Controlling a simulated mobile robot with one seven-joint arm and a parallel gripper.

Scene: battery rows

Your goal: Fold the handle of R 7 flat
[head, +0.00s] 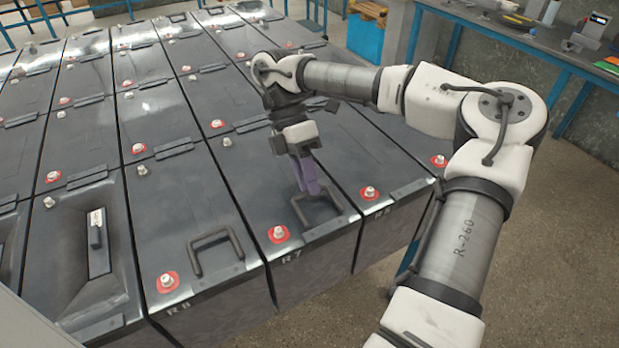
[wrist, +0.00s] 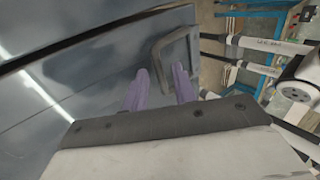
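The battery labelled R 7 (head: 289,258) stands in the front row, right of R 8. Its dark U-shaped handle (head: 335,198) is near the front edge of its top; I cannot tell how far it is raised. My gripper (head: 311,192) points down at this handle, its purple fingertips overlapping the handle's bar in the head view. In the wrist view the two fingers (wrist: 160,85) stand apart with a gap between them, and the handle (wrist: 157,47) shows just beyond their tips. Nothing is seen held. Contact with the handle cannot be told.
The R 8 battery (head: 174,307) has a similar handle (head: 215,240) to the left. Red-ringed terminals (head: 279,234) stand up on the batteries. Another battery (head: 385,240) sits right of R 7. A workbench (head: 530,45) is at the back right. Open floor lies at the right.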

